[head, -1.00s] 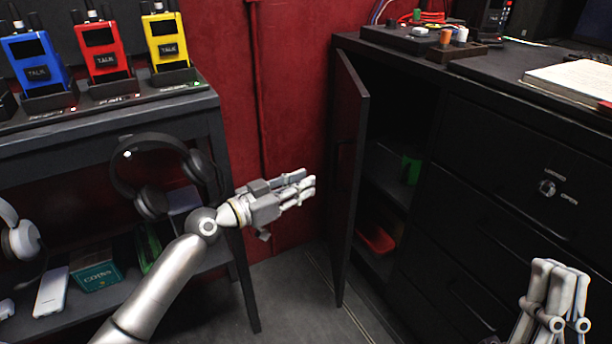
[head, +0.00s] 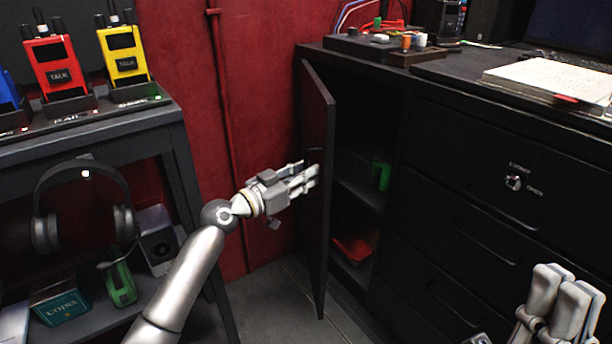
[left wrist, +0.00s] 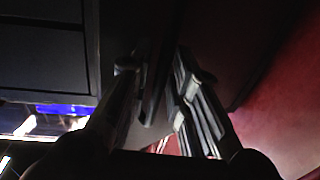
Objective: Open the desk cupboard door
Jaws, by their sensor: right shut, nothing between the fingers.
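The black desk cupboard door (head: 316,230) stands swung out from the cupboard (head: 350,130), so the shelves inside show. My left gripper (head: 312,174) is on the door's outer side, with its fingertips at the door's dark handle (head: 314,154). In the left wrist view its fingers (left wrist: 155,75) are apart, with a dark strip between them that looks like the handle; whether they touch it I cannot tell. My right gripper (head: 568,275) is shut and empty at the lower right, in front of the drawers.
A green item (head: 380,175) and a red tray (head: 353,248) lie inside the cupboard. A dark shelf table (head: 150,118) with radios and headphones stands at the left. Drawers (head: 480,200) fill the right. Bare floor (head: 270,300) lies between table and door.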

